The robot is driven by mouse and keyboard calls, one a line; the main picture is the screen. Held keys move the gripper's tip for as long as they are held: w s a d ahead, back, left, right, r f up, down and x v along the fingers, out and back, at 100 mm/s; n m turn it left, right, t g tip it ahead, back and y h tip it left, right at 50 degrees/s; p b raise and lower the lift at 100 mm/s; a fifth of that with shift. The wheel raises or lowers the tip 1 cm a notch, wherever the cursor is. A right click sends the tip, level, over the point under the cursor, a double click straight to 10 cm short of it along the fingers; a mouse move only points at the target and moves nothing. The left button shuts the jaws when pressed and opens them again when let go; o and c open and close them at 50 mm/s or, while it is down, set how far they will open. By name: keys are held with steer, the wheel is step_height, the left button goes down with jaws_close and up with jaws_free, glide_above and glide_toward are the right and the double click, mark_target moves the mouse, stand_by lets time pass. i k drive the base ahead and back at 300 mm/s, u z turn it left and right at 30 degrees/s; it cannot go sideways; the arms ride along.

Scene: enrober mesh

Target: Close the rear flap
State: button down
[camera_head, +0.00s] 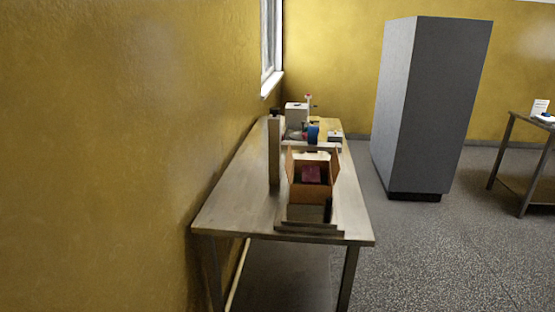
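An open brown cardboard box (309,193) stands on a fixture towards the near end of a long table. A purple item (311,174) lies inside it. The left flap (291,162) and the right flap (336,164) stand up. A pale surface shows at the back of the opening; I cannot tell whether it is the rear flap or something behind the box. My gripper is not in view.
The table (232,212) runs along a yellow wall on the left. A tall post (274,152) rises left of the box. Small equipment, including a white unit (296,112) and a blue part (313,133), stands behind it. A grey cabinet (425,110) stands right; the floor between is clear.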

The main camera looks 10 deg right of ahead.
mark_target(289, 161)
steer(key=z, duration=0.25)
steer(key=k, duration=0.2)
steer(key=u, duration=3.25)
steer(key=k, duration=1.5)
steer(key=z, duration=0.05)
